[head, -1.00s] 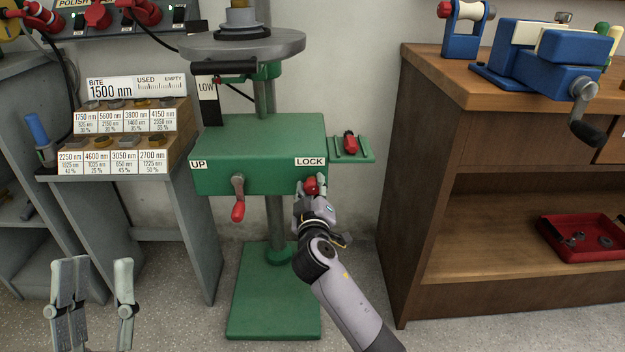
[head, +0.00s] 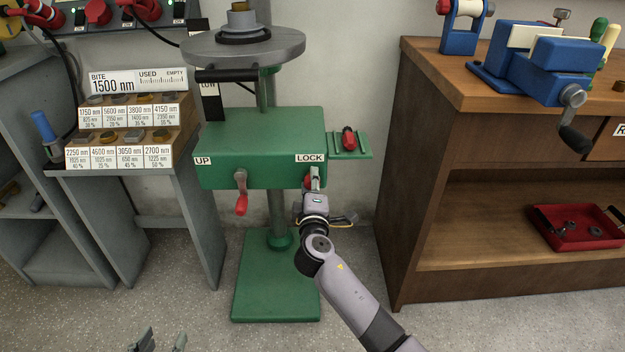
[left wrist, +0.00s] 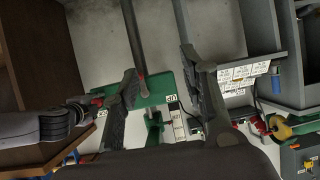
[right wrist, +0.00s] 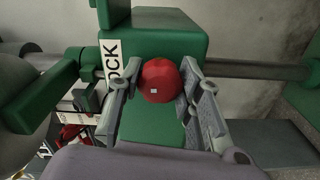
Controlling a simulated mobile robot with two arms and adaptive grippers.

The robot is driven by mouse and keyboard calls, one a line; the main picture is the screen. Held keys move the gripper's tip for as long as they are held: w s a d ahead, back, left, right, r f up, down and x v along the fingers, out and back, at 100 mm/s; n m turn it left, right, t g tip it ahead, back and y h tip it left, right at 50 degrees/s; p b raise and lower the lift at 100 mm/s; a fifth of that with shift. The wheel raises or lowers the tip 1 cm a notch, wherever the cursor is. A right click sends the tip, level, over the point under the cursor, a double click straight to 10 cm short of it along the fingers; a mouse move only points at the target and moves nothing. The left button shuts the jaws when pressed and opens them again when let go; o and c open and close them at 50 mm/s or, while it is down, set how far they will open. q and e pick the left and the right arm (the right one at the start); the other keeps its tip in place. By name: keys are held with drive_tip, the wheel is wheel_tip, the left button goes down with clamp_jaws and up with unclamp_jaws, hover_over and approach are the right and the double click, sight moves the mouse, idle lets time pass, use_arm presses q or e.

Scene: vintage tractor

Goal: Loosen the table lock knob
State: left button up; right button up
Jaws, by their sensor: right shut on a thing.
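The red lock knob (right wrist: 160,80) sits on the front of the green drill-press housing (head: 255,150), below the LOCK label (head: 310,158). My right gripper (head: 313,180) is at the knob, with a finger on each side of it in the right wrist view (right wrist: 158,90), shut on it. In the head view the fingers mostly hide the knob. My left gripper (head: 158,342) is at the bottom edge of the head view, away from the press. Its two fingers stand apart with nothing between them in the left wrist view (left wrist: 165,95).
A crank with a red handle (head: 241,203) hangs under the UP label. A side tray (head: 362,153) holds a red-handled item. The round table (head: 243,45) is above the housing. A wooden bench (head: 420,75) stands at right, a grey stand with labelled blocks (head: 130,160) at left.

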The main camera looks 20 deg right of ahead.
use_arm(q)
drive_tip(key=shift+s+a+f+g, duration=0.15)
drive_tip(key=shift+s+f+g, duration=0.15)
drive_tip(key=shift+s+f, duration=0.1)
use_arm(e)
drive_tip(key=shift+r, duration=0.2)
drive_tip(key=o, duration=0.7)
use_arm(q)
drive_tip(key=shift+w, duration=0.1)
use_arm(e)
drive_tip(key=o, duration=0.5)
drive_tip(key=shift+w+f, duration=0.1)
drive_tip(key=shift+f, duration=0.05)
drive_tip(key=v, duration=1.2)
